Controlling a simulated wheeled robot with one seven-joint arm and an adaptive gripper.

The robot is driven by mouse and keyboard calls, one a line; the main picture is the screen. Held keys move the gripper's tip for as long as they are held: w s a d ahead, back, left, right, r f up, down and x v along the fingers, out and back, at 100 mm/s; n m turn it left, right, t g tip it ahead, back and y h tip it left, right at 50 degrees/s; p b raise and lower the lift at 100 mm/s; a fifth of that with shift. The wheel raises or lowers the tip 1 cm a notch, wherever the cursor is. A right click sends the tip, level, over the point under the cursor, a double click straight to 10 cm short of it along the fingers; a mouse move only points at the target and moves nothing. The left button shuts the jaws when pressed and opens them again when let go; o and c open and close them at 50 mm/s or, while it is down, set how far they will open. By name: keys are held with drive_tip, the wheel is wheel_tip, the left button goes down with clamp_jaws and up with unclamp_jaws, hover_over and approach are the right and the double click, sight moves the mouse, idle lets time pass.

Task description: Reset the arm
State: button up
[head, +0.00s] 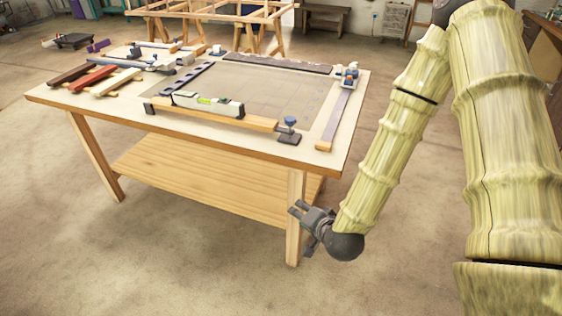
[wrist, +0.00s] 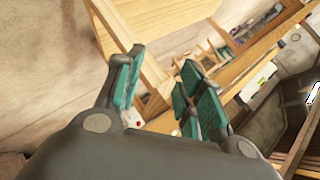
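My gripper (head: 303,225) hangs at the end of my arm, in front of the workbench's right front leg and below the level of its top. In the wrist view my gripper (wrist: 160,70) shows its teal-padded fingers spread apart, with nothing held between them. The workbench (head: 336,150) has a light wooden top with a grey gridded mat (head: 265,88) on it. My arm comes down from the upper right of the head view, bent at the elbow.
A spirit level (head: 208,103) and a lath with a clamp (head: 289,132) lie along the bench's front edge. Red, dark and pale laths (head: 92,78) lie at the left. The bench has a lower shelf (head: 200,180). Floor in front is clear.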

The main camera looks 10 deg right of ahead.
drive_tip(key=s+d+f+n+g, duration=0.1)
drive_tip(key=s+f+n+g, duration=0.2)
drive_tip(key=s+f, duration=0.3)
drive_tip(key=s+d+f+n+g+h+p, duration=0.1)
drive_tip(key=s+f+n+g, duration=0.2)
drive_tip(key=s+f, duration=0.4)
drive_tip(key=s+d+f+n+g+p, duration=0.1)
drive_tip(key=s+f+n+g, duration=0.3)
drive_tip(key=s, duration=1.2)
wheel_tip(320, 180, down, 4)
drive_tip(key=shift+s+r+g+h, duration=0.15)
drive_tip(key=shift+r+g+h, duration=0.1)
drive_tip(key=shift+g+h, duration=0.2)
drive_tip(key=shift+a, duration=0.15)
